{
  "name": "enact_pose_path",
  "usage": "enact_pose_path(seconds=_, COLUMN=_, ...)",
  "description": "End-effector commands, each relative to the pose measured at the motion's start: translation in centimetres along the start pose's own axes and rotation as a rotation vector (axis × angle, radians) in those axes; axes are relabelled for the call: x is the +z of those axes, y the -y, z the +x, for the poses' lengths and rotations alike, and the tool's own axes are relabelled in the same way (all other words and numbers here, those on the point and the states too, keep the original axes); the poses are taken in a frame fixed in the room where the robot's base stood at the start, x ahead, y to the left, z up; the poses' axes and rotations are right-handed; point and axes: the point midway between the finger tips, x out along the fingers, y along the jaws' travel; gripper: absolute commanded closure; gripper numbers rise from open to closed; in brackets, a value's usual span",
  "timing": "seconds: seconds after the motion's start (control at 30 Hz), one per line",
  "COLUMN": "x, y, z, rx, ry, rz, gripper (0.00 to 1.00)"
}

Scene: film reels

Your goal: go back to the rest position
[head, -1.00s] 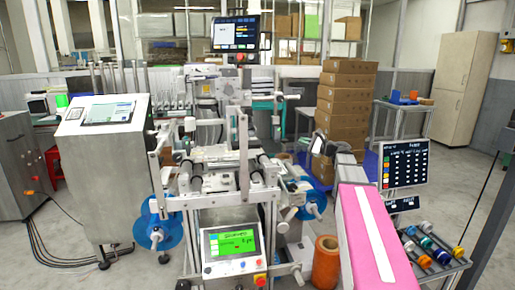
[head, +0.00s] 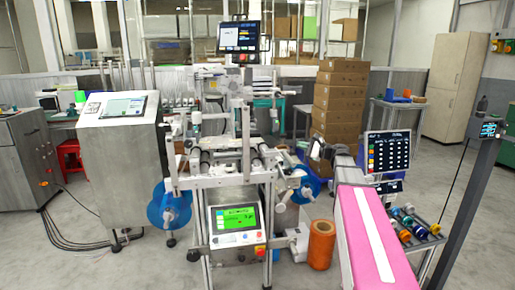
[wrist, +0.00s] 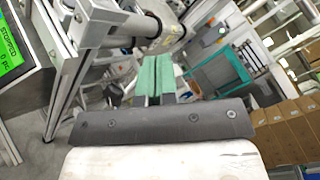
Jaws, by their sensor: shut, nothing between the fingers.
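My gripper (wrist: 152,80) shows in the wrist view, with two green fingers lying side by side, shut and empty. They project from a dark bar with screws. Beyond them are metal rails and rollers of the machine, apart from the fingers as far as I can tell. In the head view the labelling machine (head: 235,170) stands in the middle, with a blue reel (head: 168,207) low on its left and another blue reel (head: 306,187) on its right. I cannot make out my fingers clearly in the head view.
A grey console (head: 122,165) stands left of the machine, with cables on the floor. An orange roll (head: 321,245) stands at front right. Stacked cartons (head: 340,100) are behind. A rack of small reels (head: 415,225) and a dark post (head: 475,190) are at right.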

Motion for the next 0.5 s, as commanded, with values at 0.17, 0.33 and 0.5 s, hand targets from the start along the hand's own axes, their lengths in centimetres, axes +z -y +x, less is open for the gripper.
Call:
enact_pose_path(seconds=0.17, x=-0.4, y=-3.2, z=0.2, rx=0.076, ry=-0.039, rz=-0.049, gripper=1.00)
enact_pose_path(seconds=0.33, x=-1.0, y=-7.5, z=0.4, rx=0.185, ry=-0.087, rz=-0.121, gripper=1.00)
enact_pose_path(seconds=0.5, x=-1.8, y=-13.2, z=0.1, rx=0.343, ry=-0.142, rz=-0.224, gripper=1.00)
